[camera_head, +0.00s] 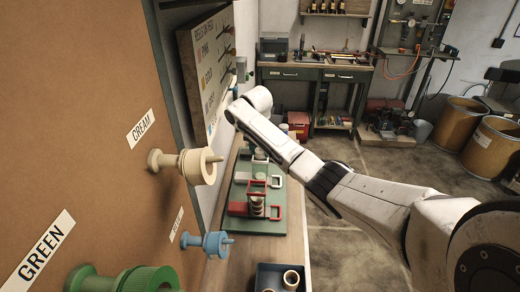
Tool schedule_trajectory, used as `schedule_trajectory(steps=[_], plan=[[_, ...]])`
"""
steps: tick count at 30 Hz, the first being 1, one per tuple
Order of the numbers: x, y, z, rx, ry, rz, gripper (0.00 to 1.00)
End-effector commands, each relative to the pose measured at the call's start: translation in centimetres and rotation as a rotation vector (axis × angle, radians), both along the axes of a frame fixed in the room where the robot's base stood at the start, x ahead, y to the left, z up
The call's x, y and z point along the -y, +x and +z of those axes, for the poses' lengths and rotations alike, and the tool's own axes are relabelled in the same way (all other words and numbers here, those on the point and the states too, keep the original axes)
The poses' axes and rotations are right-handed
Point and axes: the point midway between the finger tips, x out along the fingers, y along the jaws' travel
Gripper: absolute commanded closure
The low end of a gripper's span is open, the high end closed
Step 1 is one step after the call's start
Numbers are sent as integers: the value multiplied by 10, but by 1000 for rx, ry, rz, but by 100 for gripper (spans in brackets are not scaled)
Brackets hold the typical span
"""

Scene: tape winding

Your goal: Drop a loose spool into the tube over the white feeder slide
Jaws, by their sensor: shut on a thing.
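My white arm reaches from the lower right to the upper left, over the bench. Its far end bends near the pegboard, and my gripper is hidden behind the arm links, so I cannot see its fingers or what they hold. Two tan spools (291,280) stand in a dark tray (262,274) at the bottom. A green fixture board (268,226) on the bench carries red-framed parts (274,205) and pale round pieces. I cannot make out which part is the white feeder slide or its tube; the arm covers some of that area.
A brown panel on the left has a cream spool (190,165), a blue spool (207,243) and a green spool (120,281) sticking out on pegs. A sign board (212,70) stands behind it. A workbench (315,74) and brown drums (459,124) stand farther back.

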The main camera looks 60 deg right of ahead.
Motion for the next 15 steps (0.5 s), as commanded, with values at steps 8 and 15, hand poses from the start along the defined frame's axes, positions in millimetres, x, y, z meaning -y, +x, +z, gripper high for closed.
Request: schedule_trajectory(steps=[8, 15], plan=[[0, 0, 0, 0, 0, 0, 52], [0, 0, 0, 0, 0, 0, 29]])
